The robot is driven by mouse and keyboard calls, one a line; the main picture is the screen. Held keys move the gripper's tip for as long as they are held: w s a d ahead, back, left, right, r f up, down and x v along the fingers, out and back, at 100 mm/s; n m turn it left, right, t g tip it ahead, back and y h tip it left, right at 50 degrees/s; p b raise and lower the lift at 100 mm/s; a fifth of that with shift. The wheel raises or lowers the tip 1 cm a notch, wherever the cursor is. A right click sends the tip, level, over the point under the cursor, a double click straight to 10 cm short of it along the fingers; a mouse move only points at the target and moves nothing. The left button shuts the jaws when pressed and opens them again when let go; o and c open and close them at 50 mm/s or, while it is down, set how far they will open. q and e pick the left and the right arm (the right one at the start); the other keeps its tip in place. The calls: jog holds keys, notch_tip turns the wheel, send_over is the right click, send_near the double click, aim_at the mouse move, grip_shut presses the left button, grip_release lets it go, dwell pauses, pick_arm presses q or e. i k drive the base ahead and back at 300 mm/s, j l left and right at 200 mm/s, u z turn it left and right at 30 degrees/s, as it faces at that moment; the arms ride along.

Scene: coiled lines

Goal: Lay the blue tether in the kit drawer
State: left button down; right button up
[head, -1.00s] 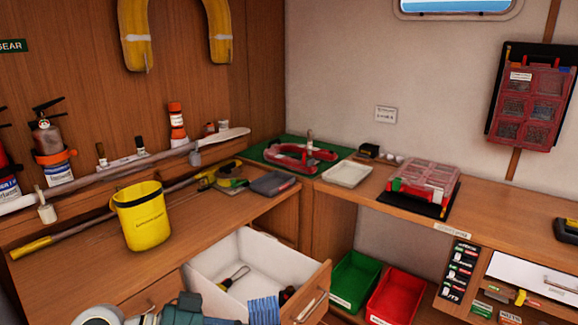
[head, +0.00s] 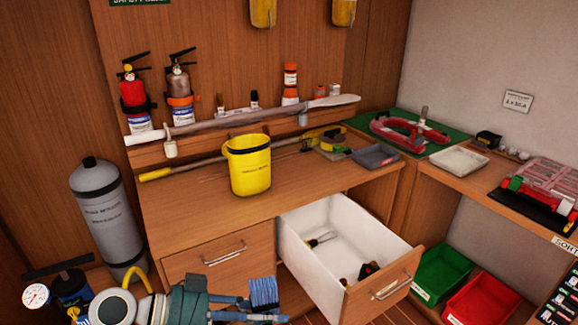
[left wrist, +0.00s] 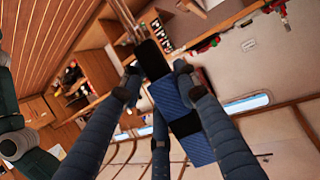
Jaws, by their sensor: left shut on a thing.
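The blue tether (head: 264,292) is a folded, ribbed bundle at the lower middle of the head view. My left gripper (head: 262,308) is shut on it and holds it in front of the cabinet, left of the open drawer. In the left wrist view the tether (left wrist: 172,97) shows as blue ribbed blocks between the dark fingers of my left gripper (left wrist: 155,90). The kit drawer (head: 300,247) is white inside with a wooden front and is pulled open. A screwdriver-like tool and small dark, red and yellow items lie in it. My right gripper is in neither view.
A yellow bucket (head: 249,170) and a long pole (head: 190,166) are on the counter above. A grey cylinder (head: 103,215) stands at the left. Green (head: 441,272) and red (head: 482,300) bins sit right of the drawer. Much of the drawer floor is bare.

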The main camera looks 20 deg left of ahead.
aim_at(349, 264)
jog(key=i+l+z, duration=0.4)
jog(key=i+z, duration=0.5)
jog(key=i, duration=0.15)
jog(key=i+l+u, duration=0.1)
jog(key=i+u, duration=0.2)
jog(key=i+l+u, duration=0.25)
jog(key=i, duration=0.25)
